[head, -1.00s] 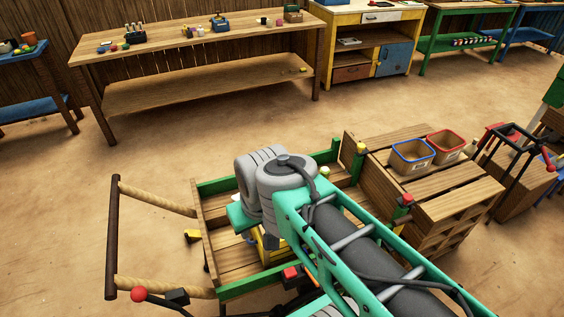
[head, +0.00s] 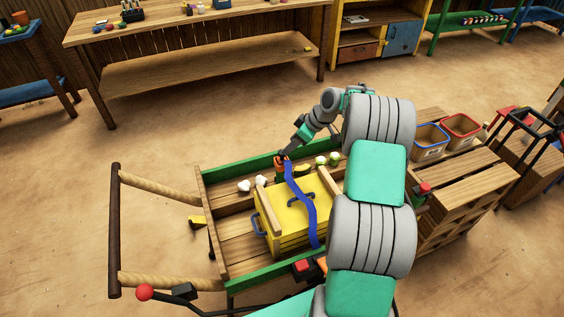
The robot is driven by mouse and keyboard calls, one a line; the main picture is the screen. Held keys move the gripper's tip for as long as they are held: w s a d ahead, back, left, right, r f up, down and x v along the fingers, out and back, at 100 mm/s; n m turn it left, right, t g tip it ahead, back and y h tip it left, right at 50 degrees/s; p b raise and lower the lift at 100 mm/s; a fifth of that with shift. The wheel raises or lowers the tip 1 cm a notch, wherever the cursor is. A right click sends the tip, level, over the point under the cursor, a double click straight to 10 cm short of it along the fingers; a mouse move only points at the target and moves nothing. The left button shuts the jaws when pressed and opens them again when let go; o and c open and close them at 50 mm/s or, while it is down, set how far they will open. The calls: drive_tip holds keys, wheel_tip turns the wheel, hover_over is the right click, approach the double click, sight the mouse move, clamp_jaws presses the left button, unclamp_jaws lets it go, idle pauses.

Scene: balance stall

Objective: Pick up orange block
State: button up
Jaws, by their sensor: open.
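A small orange piece (head: 280,160), which may be the orange block, shows at the far side of the wooden cart, just above a dark green patch. My gripper (head: 284,155) points down right at this piece, and its dark fingers partly cover it. The fingers are too small to make out clearly, and I cannot tell whether they touch the piece. The jaws are open.
The wooden cart (head: 222,240) holds a yellow crate (head: 290,212) with a blue strip (head: 303,205) across it. White and green round items lie near the far rail. A pallet stack at right bears a blue-rimmed bin (head: 430,142) and a red-rimmed bin (head: 461,130).

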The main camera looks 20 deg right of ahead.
sight(282, 159)
drive_tip(key=x, duration=0.2)
drive_tip(key=p+x, duration=0.1)
drive_tip(key=x, duration=0.2)
drive_tip(key=p+x, duration=0.1)
drive_tip(key=x, duration=0.2)
drive_tip(key=shift+w+d+f, duration=0.25)
drive_tip(key=shift+w+f, duration=0.05)
drive_tip(key=shift+c, duration=0.3)
clamp_jaws()
